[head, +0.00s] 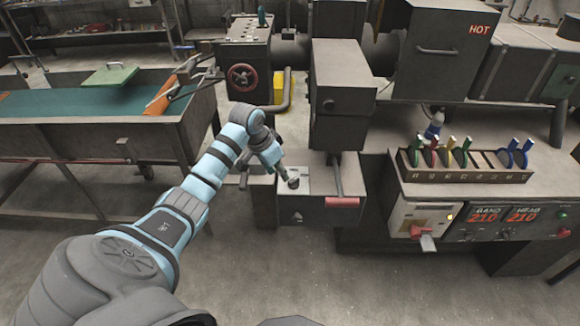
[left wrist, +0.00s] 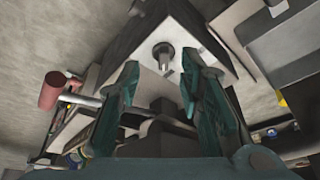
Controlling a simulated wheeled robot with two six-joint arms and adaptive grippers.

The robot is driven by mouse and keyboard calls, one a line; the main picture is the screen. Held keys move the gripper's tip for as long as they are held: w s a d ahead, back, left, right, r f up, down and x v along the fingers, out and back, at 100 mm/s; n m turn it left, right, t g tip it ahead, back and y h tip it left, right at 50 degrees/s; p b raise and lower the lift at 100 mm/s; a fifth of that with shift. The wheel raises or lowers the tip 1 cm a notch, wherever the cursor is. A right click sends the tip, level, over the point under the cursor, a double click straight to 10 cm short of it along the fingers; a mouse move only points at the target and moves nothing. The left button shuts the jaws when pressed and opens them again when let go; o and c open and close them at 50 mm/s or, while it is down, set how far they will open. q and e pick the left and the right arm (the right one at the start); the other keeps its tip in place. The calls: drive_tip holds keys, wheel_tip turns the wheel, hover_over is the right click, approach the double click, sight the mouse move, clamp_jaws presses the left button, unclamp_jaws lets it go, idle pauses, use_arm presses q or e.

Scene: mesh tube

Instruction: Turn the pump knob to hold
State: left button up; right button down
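The pump knob (head: 293,183) is a small dark knob on a pale plate on top of the low grey pump box (head: 305,211). In the left wrist view the knob (left wrist: 163,57) shows as a round base with a short grey stem. My left gripper (head: 279,165) is just above and to the left of the knob, tilted down toward it. In the left wrist view its teal fingers (left wrist: 160,76) are spread, with the knob showing beyond the gap between their tips and nothing gripped. Contact cannot be made out, nor can any marking around the knob. My right gripper is in neither view.
A lever with a red grip (head: 342,202) is close to the right of the knob. A dark machine block (head: 343,95) stands behind it. A rack of coloured-handled tools (head: 465,172) and a control panel with a red switch (head: 418,232) are at right. The floor in front is clear.

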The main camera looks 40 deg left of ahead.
sight(293, 180)
use_arm(q)
wheel_tip(293, 180, up, 5)
drive_tip(key=b+x, duration=0.1)
drive_tip(key=x, duration=0.3)
drive_tip(key=b+x, duration=0.1)
drive_tip(key=x, duration=0.4)
drive_tip(key=b+x, duration=0.1)
drive_tip(key=x, duration=0.4)
drive_tip(key=shift+w+a+r+b, duration=0.15)
drive_tip(key=shift+w+b, duration=0.2)
drive_tip(key=shift+c, duration=0.2)
clamp_jaws()
